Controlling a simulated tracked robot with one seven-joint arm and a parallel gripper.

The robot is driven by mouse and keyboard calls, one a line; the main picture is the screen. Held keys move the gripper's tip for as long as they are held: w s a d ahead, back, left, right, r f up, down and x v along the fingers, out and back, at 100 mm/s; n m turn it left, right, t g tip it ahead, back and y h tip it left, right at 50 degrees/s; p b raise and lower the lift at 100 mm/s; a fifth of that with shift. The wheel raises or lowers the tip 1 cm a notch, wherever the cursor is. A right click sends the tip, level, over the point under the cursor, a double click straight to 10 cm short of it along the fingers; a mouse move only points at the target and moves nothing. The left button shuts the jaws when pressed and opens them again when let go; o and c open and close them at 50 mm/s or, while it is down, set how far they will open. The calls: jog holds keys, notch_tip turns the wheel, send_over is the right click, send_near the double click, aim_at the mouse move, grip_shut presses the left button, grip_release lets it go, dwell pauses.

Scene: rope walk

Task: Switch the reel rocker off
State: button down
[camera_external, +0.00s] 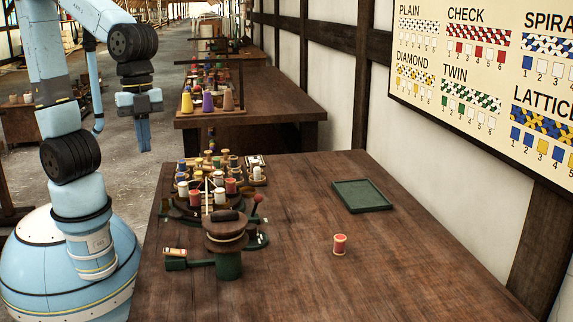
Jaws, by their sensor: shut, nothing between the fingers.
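A braiding machine with a brown reel drum (226,232) on a green base stands at the near left of the table. A small green box (175,265) juts from its left side, with a small pale-and-orange piece (175,252) at it. A dark piece (224,216) lies on top of the drum. Which of these is the reel rocker, and how it is set, is too small to tell. My gripper (143,148) points down, shut and empty, above and to the left of the machine, apart from it.
Several thread spools (208,185) crowd the machine's back. Another table (285,105) stands behind.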

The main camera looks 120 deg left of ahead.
aim_at(170, 251)
jog(key=w+a+f+m+g+h, duration=0.1)
jog(key=w+a+f+m+g, duration=0.1)
jog(key=w+f, duration=0.6)
jog(key=shift+f+m+g, duration=0.5)
jog(key=shift+f+m, duration=0.3)
jog(key=shift+f, duration=0.1)
jog(key=x, duration=1.4)
jog(key=shift+s+d, duration=0.1)
